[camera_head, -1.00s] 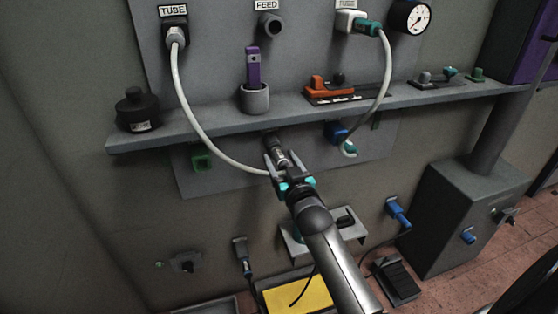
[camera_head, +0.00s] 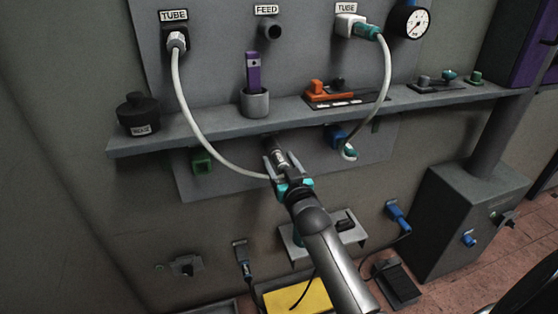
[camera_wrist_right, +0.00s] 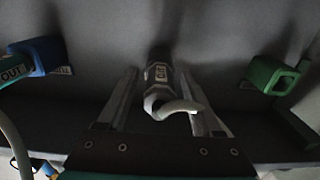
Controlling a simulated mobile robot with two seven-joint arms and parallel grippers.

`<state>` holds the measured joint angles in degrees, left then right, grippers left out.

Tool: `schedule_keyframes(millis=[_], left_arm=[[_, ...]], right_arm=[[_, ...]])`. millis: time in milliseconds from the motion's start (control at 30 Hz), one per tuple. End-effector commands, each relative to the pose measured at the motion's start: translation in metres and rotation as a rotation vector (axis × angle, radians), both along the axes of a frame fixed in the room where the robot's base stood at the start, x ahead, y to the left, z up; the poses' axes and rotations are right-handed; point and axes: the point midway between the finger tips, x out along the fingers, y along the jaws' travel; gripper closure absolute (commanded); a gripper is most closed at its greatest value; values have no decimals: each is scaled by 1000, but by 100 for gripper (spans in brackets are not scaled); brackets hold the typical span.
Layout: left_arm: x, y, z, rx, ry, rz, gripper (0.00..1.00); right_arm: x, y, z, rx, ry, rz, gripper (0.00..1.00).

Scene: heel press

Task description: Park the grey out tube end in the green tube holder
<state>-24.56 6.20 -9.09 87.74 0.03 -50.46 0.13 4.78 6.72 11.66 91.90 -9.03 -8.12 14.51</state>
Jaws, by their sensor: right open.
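The grey out tube end (camera_head: 281,158) is at the middle of the lower wall plate, under the shelf. A pale tube (camera_head: 196,118) runs to it from the upper left TUBE port. My right gripper (camera_head: 278,162) is open, with one finger on each side of the tube end. In the right wrist view the grey tube end (camera_wrist_right: 159,88) lies between the spread fingers, with gaps on both sides. The green tube holder (camera_head: 203,162) is left of it in the head view and looks empty; it also shows at right in the wrist view (camera_wrist_right: 272,75). My left gripper is out of view.
A blue holder (camera_head: 335,135) with a teal tube end is right of the gripper. The shelf (camera_head: 200,131) overhangs the plate and carries a dark bottle (camera_head: 137,112), a grey cup (camera_head: 255,101) and an orange tool (camera_head: 328,93). The wall between the grey end and green holder is clear except for the tube.

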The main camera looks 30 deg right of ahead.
Motion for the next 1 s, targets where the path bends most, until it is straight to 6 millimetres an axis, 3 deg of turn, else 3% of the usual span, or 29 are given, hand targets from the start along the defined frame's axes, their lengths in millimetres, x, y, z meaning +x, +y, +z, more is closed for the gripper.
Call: schedule_keyframes(millis=[1000], left_arm=[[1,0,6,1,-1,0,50]], right_arm=[[0,0,0,0,0,0,33]])
